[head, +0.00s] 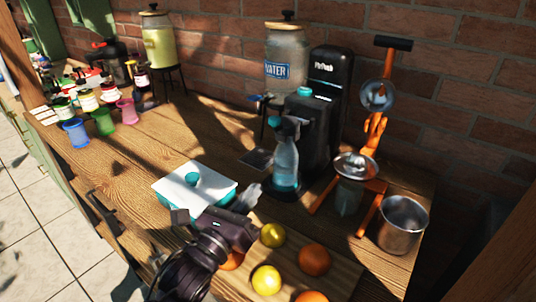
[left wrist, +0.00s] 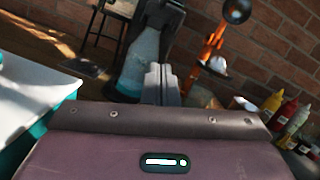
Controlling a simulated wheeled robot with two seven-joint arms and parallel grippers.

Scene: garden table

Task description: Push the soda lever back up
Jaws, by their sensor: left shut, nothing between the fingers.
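The black soda machine (head: 326,85) stands against the brick wall, with a teal cap (head: 304,91) on its front head. A clear bluish bottle (head: 285,160) with a teal base is upright at its front; it also shows in the left wrist view (left wrist: 137,65). I cannot make out clearly which part is the lever or how it is set. My left gripper (head: 250,196) is shut and empty, in front of and below the bottle, apart from it in the head view. Its closed fingers (left wrist: 161,80) overlap the bottle's right side in the left wrist view. My right gripper is not in view.
A teal box with a white lid (head: 170,187) is left of my gripper. Lemons (head: 266,279) and oranges (head: 314,260) lie on a board in front. An orange press (head: 375,130) and metal pot (head: 402,222) stand right. A water jar (head: 287,50) is behind.

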